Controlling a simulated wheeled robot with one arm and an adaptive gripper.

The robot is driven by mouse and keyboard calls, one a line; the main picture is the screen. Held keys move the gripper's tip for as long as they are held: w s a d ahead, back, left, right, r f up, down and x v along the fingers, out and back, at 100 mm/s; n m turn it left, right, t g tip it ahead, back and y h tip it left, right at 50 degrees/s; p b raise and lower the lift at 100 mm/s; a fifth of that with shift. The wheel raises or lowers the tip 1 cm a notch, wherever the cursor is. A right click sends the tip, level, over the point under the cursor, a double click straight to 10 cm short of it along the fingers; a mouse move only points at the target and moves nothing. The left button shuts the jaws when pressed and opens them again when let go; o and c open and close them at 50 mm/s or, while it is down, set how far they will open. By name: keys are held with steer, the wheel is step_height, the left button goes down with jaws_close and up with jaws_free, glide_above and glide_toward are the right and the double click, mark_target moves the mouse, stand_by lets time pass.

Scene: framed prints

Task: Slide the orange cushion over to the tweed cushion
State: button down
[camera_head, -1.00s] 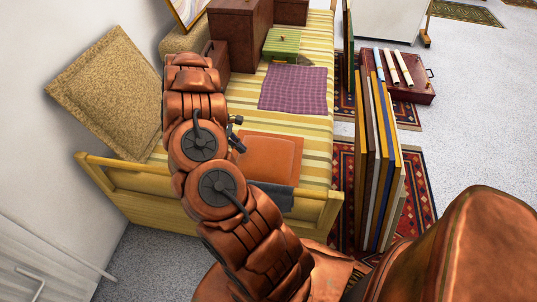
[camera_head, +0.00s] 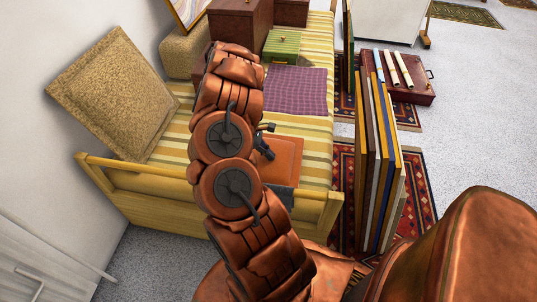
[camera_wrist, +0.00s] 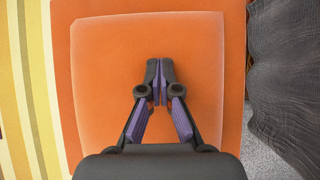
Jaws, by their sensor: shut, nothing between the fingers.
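The orange cushion (camera_head: 285,158) lies flat on the striped daybed near its front end, partly hidden by my arm in the head view. In the wrist view the orange cushion (camera_wrist: 110,70) fills most of the picture. My gripper (camera_wrist: 160,72) is shut and empty over the cushion, its fingertips together near the cushion's middle; I cannot tell whether they touch it. In the head view my gripper (camera_head: 265,145) is mostly hidden behind my arm. The tweed cushion (camera_head: 115,95) leans tilted against the wall at the left of the daybed.
Striped daybed (camera_head: 175,135) has free room between the two cushions. A purple cloth (camera_head: 297,90), a green box (camera_head: 281,43) and brown cases (camera_head: 240,18) lie farther back. A dark grey cloth (camera_wrist: 285,70) lies beside the orange cushion. Framed panels (camera_head: 378,165) stand at the right.

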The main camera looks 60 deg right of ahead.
steer(key=shift+a+f, duration=0.1)
steer(key=shift+f, duration=0.3)
